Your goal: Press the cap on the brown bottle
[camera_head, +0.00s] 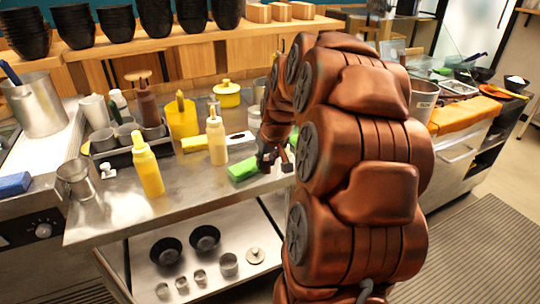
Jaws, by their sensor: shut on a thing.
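The brown bottle (148,108) stands upright among the containers at the left of the steel counter, with a brownish top piece (138,76) at its upper end. I cannot tell how firmly that piece sits. My gripper (274,160) is low over the counter, well to the right of the brown bottle and beside the right end of a green sponge (244,167). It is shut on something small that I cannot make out. My own arm hides part of the area around the gripper.
A yellow container (183,117), yellow lidded pot (227,95) and steel cup (75,180) are nearby. The counter's front strip (190,203) is clear. Black bowls line the shelf behind.

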